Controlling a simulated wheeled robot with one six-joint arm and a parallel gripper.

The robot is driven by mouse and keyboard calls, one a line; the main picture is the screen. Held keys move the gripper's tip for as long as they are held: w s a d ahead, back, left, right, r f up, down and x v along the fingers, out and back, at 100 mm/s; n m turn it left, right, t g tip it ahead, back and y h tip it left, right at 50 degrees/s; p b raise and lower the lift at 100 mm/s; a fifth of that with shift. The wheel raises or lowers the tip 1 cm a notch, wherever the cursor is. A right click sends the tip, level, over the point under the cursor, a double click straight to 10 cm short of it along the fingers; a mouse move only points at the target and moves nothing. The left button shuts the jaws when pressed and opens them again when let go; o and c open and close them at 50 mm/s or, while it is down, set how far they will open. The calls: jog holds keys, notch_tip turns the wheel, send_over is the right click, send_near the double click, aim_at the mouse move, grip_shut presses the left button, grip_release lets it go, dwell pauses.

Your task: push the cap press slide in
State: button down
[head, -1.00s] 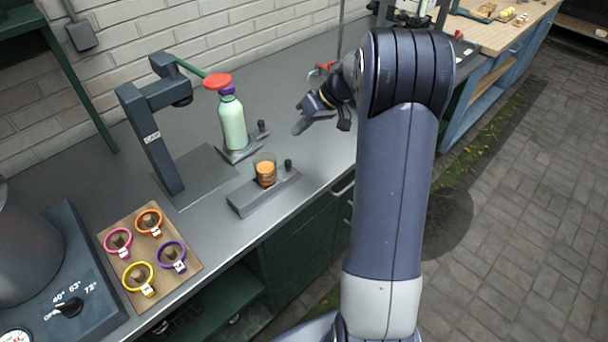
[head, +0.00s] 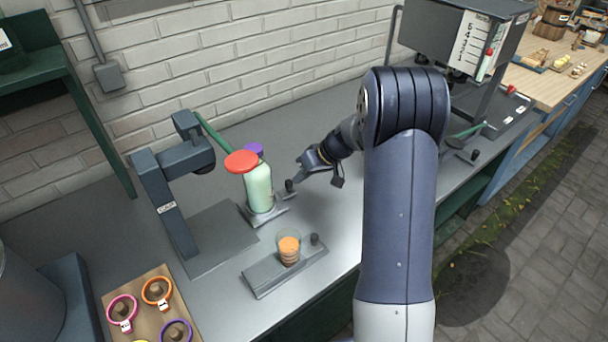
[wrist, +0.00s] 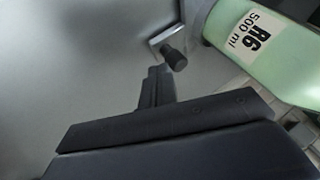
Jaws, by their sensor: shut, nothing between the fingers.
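The cap press (head: 172,200) is a dark grey stand on the bench, with a green lever (head: 214,133) ending in a red knob (head: 241,162). Its slide (head: 268,217) lies to the right of the press base, carrying an upright pale green bottle (head: 258,188) with a purple cap (head: 254,149). The slide's black handle (head: 289,185) sticks up at its right end. My gripper (head: 299,178) is shut and empty, just right of this handle. In the wrist view the fingertips (wrist: 155,82) are close to the handle (wrist: 174,58); whether they touch is unclear. The bottle (wrist: 262,50) stands beyond.
A second slide (head: 268,277) with a glass of orange-brown contents (head: 289,248) sits in front, near the bench edge. A wooden tray (head: 150,318) with coloured rings is at lower left. A tall machine (head: 462,45) stands at the back right. The brick wall is behind.

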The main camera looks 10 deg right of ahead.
aim_at(263, 197)
jog(key=s+a+b, duration=0.1)
jog(key=a+b, duration=0.1)
jog(key=a, duration=0.1)
jog(key=s+a+b, duration=0.2)
jog(key=a, duration=0.2)
jog(key=s+a+b, duration=0.1)
jog(key=a+b, duration=0.2)
jog(key=a, duration=0.1)
jog(key=shift+s+f, duration=0.1)
jog(key=shift+s, duration=0.15)
jog(key=shift+s+a, duration=0.15)
jog(key=shift+a, duration=0.1)
